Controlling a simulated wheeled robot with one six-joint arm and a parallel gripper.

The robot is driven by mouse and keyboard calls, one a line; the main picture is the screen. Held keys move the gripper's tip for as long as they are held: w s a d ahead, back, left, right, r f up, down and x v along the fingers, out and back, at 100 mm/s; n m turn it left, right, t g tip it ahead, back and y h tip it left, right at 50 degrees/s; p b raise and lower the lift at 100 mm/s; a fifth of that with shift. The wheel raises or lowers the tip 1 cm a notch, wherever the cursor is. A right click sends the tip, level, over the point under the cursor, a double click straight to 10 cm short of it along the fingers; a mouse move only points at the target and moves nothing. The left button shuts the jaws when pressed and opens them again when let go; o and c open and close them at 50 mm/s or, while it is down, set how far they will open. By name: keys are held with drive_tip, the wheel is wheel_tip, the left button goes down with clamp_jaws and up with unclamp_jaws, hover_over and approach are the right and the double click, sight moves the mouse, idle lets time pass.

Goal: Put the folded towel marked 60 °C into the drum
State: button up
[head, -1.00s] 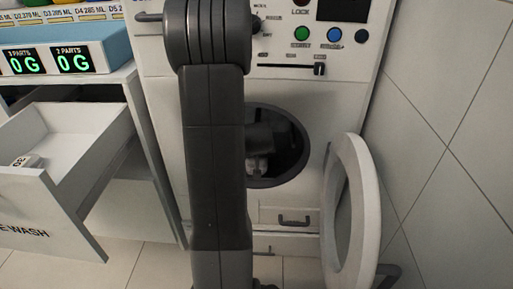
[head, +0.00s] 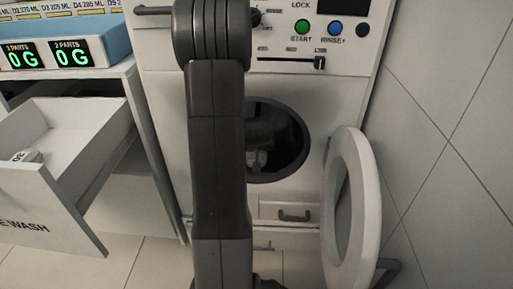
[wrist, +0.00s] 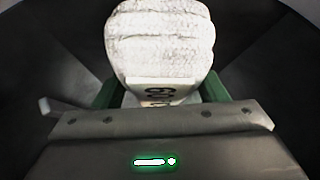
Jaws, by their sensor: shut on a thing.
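A white folded towel (wrist: 160,38) with a pale tag (wrist: 162,90) is between the green fingers of my gripper (wrist: 160,96) in the wrist view. The tag's marking shows sideways and appears to read 60. My gripper is shut on the towel. Dark drum walls (wrist: 65,60) surround it. In the head view, the drum (head: 292,150) is a dark round opening in the white washer. Contact between towel and drum wall cannot be told.
The round washer door (head: 370,205) hangs open at the right, near the tiled wall. An open drawer (head: 75,165) at the left holds a small white marked item (head: 27,156). Controls (head: 303,27) are above the drum.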

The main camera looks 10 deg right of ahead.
drive_tip(key=o, duration=1.3)
drive_tip(key=shift+o, duration=0.2)
drive_tip(key=shift+r+p, duration=0.45)
drive_tip(key=shift+p, duration=0.05)
drive_tip(key=p+v, duration=0.6)
drive_tip(key=v, duration=0.6)
